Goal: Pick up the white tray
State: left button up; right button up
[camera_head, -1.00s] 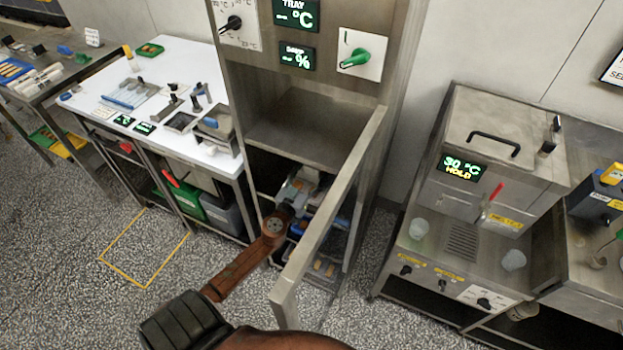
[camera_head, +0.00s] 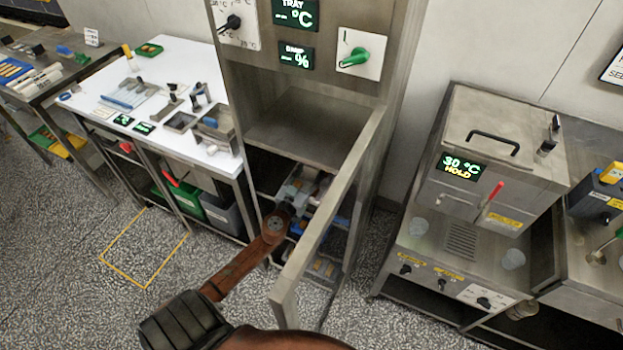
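One brown arm of mine, which I take for the left, reaches from the bottom edge into the open lower bay of the tall steel cabinet (camera_head: 375,150). Its grey gripper (camera_head: 301,188) is inside the bay, below the empty upper compartment. The fingers are small and blend with pale and blue items there, so I cannot tell whether they are open or shut. I cannot make out a white tray for certain; it may be among the pale things around the gripper. My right gripper is not in view.
The cabinet's open door (camera_head: 335,215) stands out close to the right of my arm. A white-topped bench (camera_head: 190,75) with tools is at left. A steel machine (camera_head: 500,160) with a black handle is at right. Floor inside the yellow outline (camera_head: 145,247) is clear.

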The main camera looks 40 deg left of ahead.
pick_arm(q)
grip_shut()
jog(key=shift+r, duration=0.2)
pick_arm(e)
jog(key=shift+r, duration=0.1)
